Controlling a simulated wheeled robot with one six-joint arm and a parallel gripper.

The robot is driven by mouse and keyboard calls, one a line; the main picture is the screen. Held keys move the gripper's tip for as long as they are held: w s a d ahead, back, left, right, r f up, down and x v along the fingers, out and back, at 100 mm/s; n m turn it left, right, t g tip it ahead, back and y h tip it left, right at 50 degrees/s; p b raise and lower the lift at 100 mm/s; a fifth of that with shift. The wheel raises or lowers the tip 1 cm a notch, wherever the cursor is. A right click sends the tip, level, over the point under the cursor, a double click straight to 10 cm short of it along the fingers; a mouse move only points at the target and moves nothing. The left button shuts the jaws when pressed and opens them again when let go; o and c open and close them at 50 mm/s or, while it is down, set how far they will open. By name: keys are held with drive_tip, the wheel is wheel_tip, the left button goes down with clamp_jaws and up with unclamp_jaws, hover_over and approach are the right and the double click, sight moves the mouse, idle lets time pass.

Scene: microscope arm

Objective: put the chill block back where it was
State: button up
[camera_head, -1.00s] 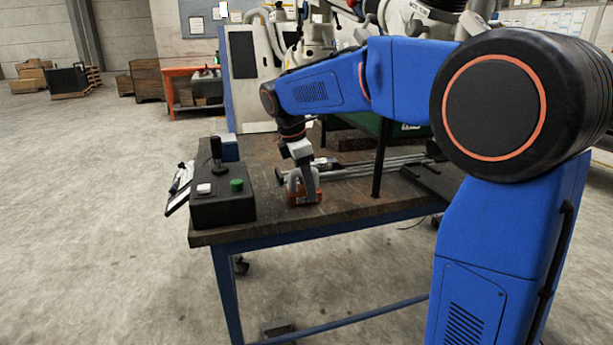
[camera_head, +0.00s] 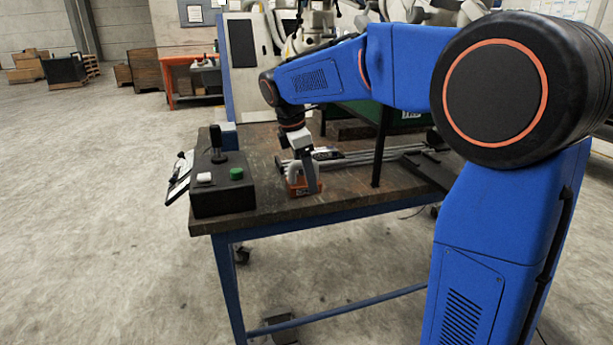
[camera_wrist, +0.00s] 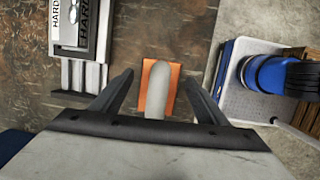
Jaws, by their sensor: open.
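The chill block appears to be the orange block with a pale grey looped handle (camera_head: 299,188), sitting on the dark workbench (camera_head: 262,205) near its front edge. In the wrist view the orange block (camera_wrist: 173,88) lies between my two fingers with its grey handle (camera_wrist: 157,90) pointing up toward the palm. My gripper (camera_wrist: 160,85) is open, with a gap between each finger and the handle. In the head view my gripper (camera_head: 307,172) is down at the block, one finger in front of it. The far finger is mostly hidden.
A black control box (camera_head: 224,192) with joystick and green and white buttons stands left of the block. Long metal rails (camera_head: 360,158) lie behind and to the right. A thin dark post (camera_head: 380,150) rises at the right. Bare bench lies between box and block.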

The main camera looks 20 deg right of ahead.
drive_tip(key=v, duration=1.1)
drive_tip(key=shift+r, duration=0.3)
drive_tip(key=s+d+f+m+t+y, duration=0.1)
drive_tip(key=s+d+f+m, duration=0.15)
drive_tip(key=s, duration=0.35)
drive_tip(key=s+d+f+m, duration=0.2)
drive_tip(key=s+m, duration=0.2)
drive_tip(key=s, duration=0.2)
drive_tip(key=s+d+f+m+t+y, duration=0.1)
drive_tip(key=s+d+f+m, duration=0.15)
drive_tip(key=s, duration=0.35)
drive_tip(key=s+d+f+m+t, duration=0.2)
drive_tip(key=s+f+m, duration=0.7)
drive_tip(key=s+f, duration=0.4)
drive_tip(key=shift+s+f+y, duration=0.25)
drive_tip(key=shift+s+y, duration=0.15)
drive_tip(key=shift+s, duration=0.45)
